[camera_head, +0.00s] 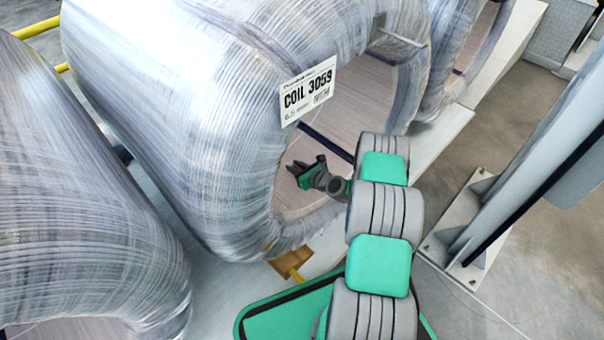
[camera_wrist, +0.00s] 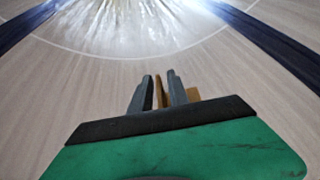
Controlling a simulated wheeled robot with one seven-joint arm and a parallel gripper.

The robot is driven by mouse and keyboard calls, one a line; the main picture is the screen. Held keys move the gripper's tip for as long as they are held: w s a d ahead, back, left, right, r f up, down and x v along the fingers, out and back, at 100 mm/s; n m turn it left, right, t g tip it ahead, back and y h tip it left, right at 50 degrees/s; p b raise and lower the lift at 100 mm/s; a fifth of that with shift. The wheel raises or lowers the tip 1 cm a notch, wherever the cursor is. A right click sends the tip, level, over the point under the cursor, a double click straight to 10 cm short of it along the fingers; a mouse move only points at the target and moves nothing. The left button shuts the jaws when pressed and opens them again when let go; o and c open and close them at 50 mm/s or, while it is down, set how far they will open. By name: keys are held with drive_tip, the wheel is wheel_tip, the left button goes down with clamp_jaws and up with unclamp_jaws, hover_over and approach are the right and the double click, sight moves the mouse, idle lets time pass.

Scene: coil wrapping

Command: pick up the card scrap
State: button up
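The card scrap (camera_wrist: 158,93) is a small brown piece inside the bore of the wrapped coil, on its pale curved wall. In the wrist view part of it shows between my fingers and another part (camera_wrist: 194,95) to the right of the right finger; the rest is hidden. My gripper (camera_wrist: 159,80) has its two dark fingers apart, one on each side of a narrow brown strip. I see no clear grip on it. In the head view my gripper (camera_head: 306,168) is inside the bore, and I cannot make out the scrap there.
The coil (camera_head: 200,110) wears film wrap and a label (camera_head: 308,91) reading COIL 3059. Another wrapped coil (camera_head: 70,190) stands at the left, one more at the top right. A brown piece with a yellow strip (camera_head: 290,265) lies below the coil. A grey post (camera_head: 530,150) stands right.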

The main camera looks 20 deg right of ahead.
clamp_jaws()
idle(0.4)
